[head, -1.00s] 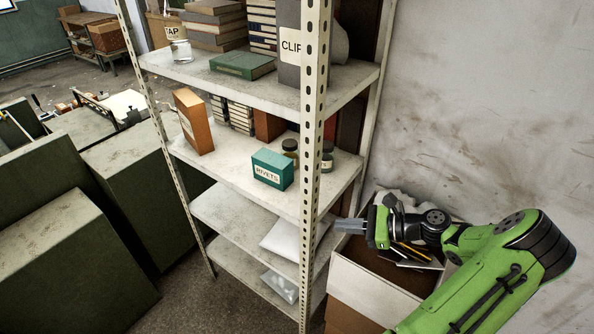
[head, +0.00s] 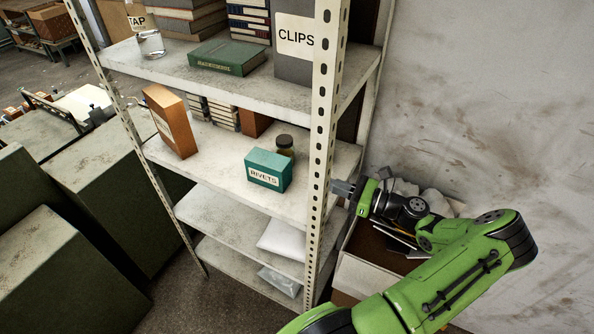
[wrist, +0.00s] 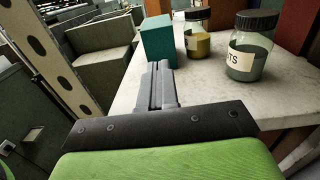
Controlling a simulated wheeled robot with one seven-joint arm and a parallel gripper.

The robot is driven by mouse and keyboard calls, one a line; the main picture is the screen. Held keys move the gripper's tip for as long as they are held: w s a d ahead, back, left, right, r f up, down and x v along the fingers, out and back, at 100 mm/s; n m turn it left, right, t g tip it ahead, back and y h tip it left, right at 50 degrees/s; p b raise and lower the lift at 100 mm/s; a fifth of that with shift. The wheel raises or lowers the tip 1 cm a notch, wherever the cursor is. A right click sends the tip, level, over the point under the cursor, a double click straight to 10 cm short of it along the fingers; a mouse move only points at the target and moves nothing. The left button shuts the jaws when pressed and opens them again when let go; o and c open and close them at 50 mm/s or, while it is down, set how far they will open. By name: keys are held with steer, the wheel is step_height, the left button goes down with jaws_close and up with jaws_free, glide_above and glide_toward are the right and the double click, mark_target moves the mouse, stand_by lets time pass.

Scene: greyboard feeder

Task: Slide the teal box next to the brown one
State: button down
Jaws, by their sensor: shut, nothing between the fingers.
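The teal box (head: 268,170), labelled RIVETS, stands upright on the middle shelf near its front edge. The brown box (head: 170,121) stands on the same shelf to its left, with a clear gap between them. My gripper (head: 342,188) is shut and empty, just right of the front shelf post in the head view. In the wrist view my gripper (wrist: 158,85) points over the shelf toward the teal box (wrist: 157,43). Whether the fingertips touch it I cannot tell. The brown box is not seen in the wrist view.
A small dark-lidded jar (head: 285,146) stands right behind the teal box. A larger lidded jar (wrist: 252,47) is to the right in the wrist view. The perforated post (head: 323,130) stands between my gripper and the box in the head view. Bare shelf (head: 220,160) lies between the boxes.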

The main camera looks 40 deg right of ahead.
mark_target(288, 170)
steer(key=p+x, duration=0.1)
steer(key=x, duration=0.9)
steer(key=shift+w, duration=0.2)
